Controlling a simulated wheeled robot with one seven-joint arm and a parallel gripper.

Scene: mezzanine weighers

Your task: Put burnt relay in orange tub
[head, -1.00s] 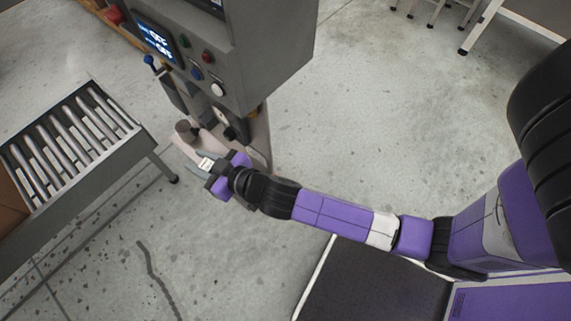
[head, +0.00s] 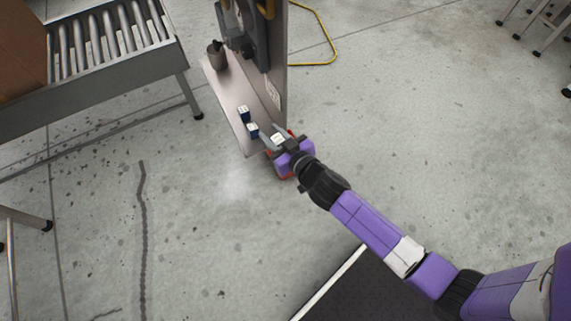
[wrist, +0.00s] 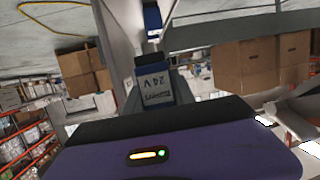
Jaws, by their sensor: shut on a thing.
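My gripper (head: 277,139) is at the near right end of a narrow shelf (head: 226,92) on the grey machine. It is shut on a relay (wrist: 153,82), dark blue with a pale grey face reading "24 V" upside down in the wrist view. I cannot tell whether it is burnt. Two other blue relays with white tops stand on the shelf, one farther (head: 243,114) and one nearer (head: 252,130) to my gripper. A blue-and-white relay also shows beyond the held one in the wrist view (wrist: 152,20). No orange tub can be clearly made out.
A red thing (head: 283,177) shows in part beneath my gripper, mostly hidden. A dark grey cup (head: 216,57) stands at the shelf's far end. A roller conveyor (head: 110,35) with a cardboard box (head: 22,45) is at the upper left. The floor around is largely clear.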

